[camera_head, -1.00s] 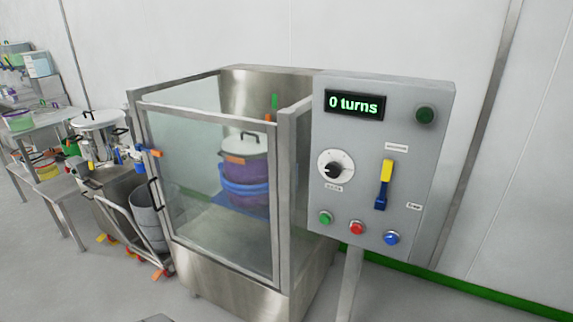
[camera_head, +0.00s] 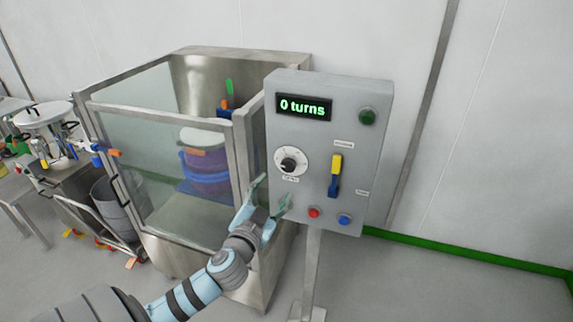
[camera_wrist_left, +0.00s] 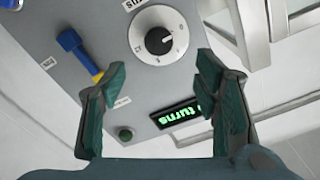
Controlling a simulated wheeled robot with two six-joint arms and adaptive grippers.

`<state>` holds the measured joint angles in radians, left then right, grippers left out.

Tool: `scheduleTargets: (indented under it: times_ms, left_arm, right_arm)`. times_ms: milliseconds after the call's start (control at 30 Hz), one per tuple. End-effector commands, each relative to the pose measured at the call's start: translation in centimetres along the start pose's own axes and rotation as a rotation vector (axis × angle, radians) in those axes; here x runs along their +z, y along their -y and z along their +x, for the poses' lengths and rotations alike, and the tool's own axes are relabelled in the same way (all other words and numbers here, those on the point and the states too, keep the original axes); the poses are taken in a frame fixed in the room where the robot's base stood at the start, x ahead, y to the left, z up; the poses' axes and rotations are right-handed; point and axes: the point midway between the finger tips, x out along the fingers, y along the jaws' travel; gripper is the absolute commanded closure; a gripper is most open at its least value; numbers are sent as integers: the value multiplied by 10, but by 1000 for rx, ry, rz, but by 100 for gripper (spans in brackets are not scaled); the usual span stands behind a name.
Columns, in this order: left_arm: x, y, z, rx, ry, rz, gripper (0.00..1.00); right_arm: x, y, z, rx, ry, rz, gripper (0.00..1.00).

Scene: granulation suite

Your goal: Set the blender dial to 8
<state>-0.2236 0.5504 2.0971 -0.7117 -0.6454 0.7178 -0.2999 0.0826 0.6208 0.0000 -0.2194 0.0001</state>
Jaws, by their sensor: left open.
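The blender dial (camera_head: 290,161) is a black knob on a white round scale, on the left part of the grey control panel (camera_head: 318,200). In the left wrist view the dial (camera_wrist_left: 158,41) shows upside down, beyond and between the fingertips. The display (camera_head: 303,107) reads "0 turns". My left gripper (camera_head: 271,194) is open and empty, below and left of the dial in the head view and apart from it. Its two fingers show in the left wrist view (camera_wrist_left: 157,80). The dial's exact setting is too small to read. My right gripper is not in view.
A yellow and blue lever (camera_head: 336,172), a red button (camera_head: 314,212) and a blue button (camera_head: 344,219) sit on the panel. A dark green lamp (camera_head: 367,117) is at its top right. The glass-walled blender enclosure (camera_head: 240,150) stands close on the left.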

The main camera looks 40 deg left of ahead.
Motion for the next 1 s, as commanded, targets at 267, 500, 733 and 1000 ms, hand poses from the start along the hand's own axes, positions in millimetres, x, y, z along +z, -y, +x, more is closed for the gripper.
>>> scheduleTargets:
  times_ms: [267, 500, 733, 1000]
  left_arm:
    - [-2, 0, 80, 1, 1, -4, 44]
    - [0, -1, 106, 3, 2, -2, 44]
    - [1, -2, 108, 4, 2, -1, 44]
    - [1, -2, 107, 4, 2, -1, 85]
  right_arm:
    - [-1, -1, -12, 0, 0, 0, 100]
    - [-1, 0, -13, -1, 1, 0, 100]
    - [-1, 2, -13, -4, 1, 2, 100]
    - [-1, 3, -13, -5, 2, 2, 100]
